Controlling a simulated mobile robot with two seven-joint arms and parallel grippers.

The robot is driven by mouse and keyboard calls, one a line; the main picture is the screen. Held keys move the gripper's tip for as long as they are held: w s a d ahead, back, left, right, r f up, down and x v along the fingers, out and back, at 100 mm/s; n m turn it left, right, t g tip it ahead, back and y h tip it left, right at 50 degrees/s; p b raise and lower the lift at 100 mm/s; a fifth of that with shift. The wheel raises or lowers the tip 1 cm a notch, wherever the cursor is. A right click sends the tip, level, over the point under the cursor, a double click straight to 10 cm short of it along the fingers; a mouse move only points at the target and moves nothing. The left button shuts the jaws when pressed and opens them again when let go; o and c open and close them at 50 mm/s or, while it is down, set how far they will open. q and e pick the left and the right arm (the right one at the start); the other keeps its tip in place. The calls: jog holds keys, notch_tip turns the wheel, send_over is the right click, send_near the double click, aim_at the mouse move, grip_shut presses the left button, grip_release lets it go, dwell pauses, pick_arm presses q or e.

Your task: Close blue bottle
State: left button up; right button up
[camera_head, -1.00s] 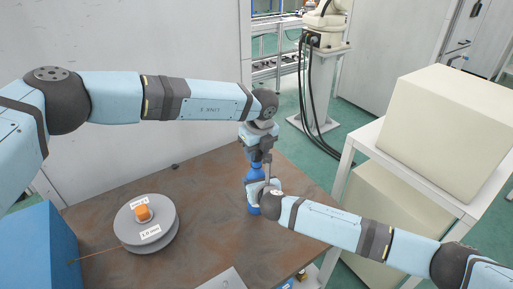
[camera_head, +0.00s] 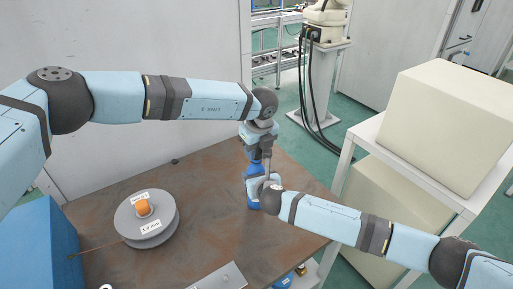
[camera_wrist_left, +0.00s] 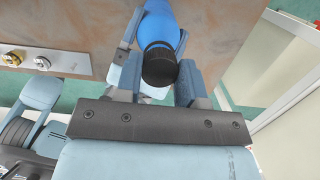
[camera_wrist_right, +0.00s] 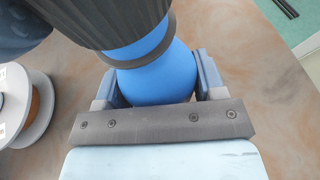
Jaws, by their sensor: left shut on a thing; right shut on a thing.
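The blue bottle (camera_head: 254,200) stands upright near the far right edge of the brown table. My right gripper (camera_head: 262,186) is shut around its body; the right wrist view shows the blue body (camera_wrist_right: 158,78) between both fingers. A dark ribbed cap (camera_wrist_right: 100,18) sits over the bottle's neck, with a blue strip and a dark ring below it. My left gripper (camera_head: 258,152) comes from above and is shut at the bottle's top. In the left wrist view the round black end (camera_wrist_left: 159,66) lies between its fingers. The fingers partly hide the cap, so its tightness cannot be seen.
A grey spool (camera_head: 146,220) with an orange hub lies on the brown table (camera_head: 205,205) at left. A metal plate (camera_head: 222,277) is at the front edge. A blue box (camera_head: 38,245) stands at left, and a white rack (camera_head: 392,160) with cream boxes at right.

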pick_arm(q)
jog(key=shift+f, duration=0.2)
pick_arm(e)
grip_shut()
pick_arm(q)
jog(key=m, duration=0.3)
jog(key=o, duration=0.9)
